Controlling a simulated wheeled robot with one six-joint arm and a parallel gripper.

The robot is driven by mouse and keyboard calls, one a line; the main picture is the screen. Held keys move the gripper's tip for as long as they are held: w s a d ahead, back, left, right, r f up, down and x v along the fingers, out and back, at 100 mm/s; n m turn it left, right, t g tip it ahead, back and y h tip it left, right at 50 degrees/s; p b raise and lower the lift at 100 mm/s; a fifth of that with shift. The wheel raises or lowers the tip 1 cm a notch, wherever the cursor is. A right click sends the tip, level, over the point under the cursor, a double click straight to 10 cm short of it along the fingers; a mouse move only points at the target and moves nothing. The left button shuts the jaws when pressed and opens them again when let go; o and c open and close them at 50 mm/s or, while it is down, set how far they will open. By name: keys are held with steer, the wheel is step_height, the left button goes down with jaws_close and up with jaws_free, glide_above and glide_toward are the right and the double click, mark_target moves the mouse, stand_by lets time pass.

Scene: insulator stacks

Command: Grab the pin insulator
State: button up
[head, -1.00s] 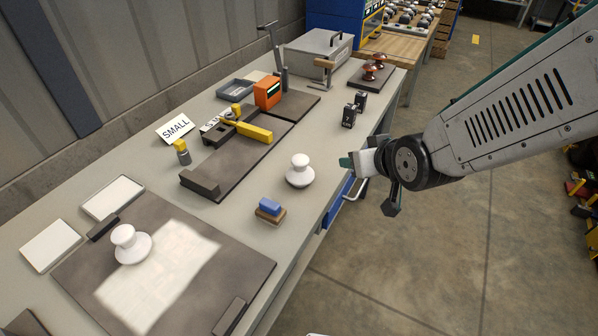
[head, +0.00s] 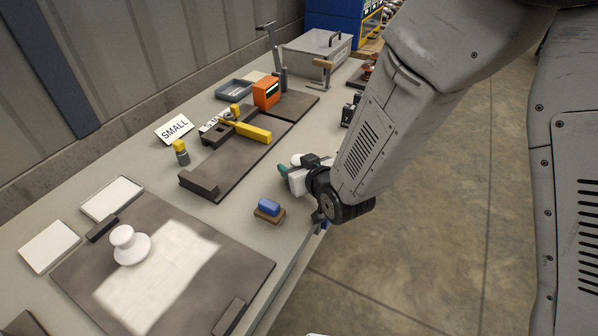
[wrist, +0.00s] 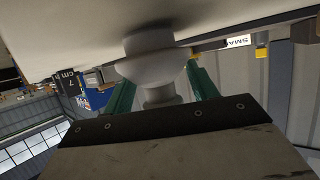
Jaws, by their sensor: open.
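A white pin insulator (wrist: 152,70) stands on the workbench, seen upside down in the wrist view. In the head view my gripper mostly hides it; a bit of white top (head: 297,159) shows. My gripper (wrist: 162,88) is open, its green fingers on either side of the insulator's narrow part below the wide skirt in the picture. I cannot tell whether the fingers touch it. In the head view my gripper (head: 285,170) is low at the bench's right side.
A blue-topped brush-like block (head: 269,209) lies just in front of my gripper. A dark fixture board with a yellow tool (head: 250,131) lies to the left, near a "SMALL" card (head: 174,129). An orange device (head: 266,93) and a grey case (head: 318,50) stand farther back.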

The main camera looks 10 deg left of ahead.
steer(key=shift+w+a+f, duration=0.2)
steer(key=shift+w+a, duration=0.05)
steer(key=shift+w, duration=0.1)
steer(key=shift+c, duration=0.4)
steer(key=c, duration=1.1)
steer(key=shift+r, duration=0.1)
